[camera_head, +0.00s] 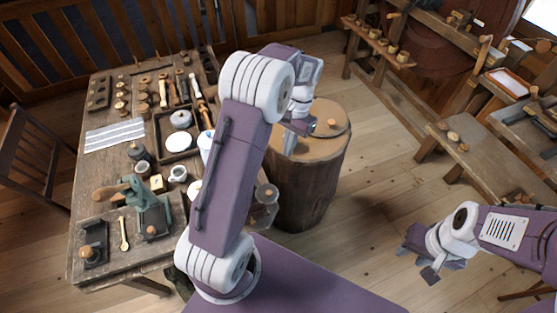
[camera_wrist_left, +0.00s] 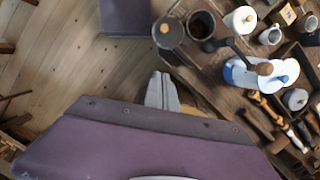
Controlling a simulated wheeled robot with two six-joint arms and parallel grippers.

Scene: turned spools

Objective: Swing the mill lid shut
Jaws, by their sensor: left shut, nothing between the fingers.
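A blue-and-white mill (camera_wrist_left: 240,76) with a dark crank and wooden knob stands on the workbench in the left wrist view. A round white piece beside the crank may be its lid; I cannot tell how far it is open. In the head view my left arm hides most of the mill, and a blue-white edge (camera_head: 205,141) shows beside it. My left gripper (camera_head: 297,128) is shut and empty above the wooden stump; its closed fingers (camera_wrist_left: 162,92) point away from the mill. My right gripper (camera_head: 430,268) hangs over the floor at the right, its finger gap unclear.
The workbench (camera_head: 92,170) holds a green tool (camera_head: 150,205), a tray, jars and turned pieces. A jar with a knobbed lid (camera_head: 266,195) stands at its right edge. The stump (camera_head: 310,185) stands beside it. Benches (camera_head: 480,150) are at the right; floor between is clear.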

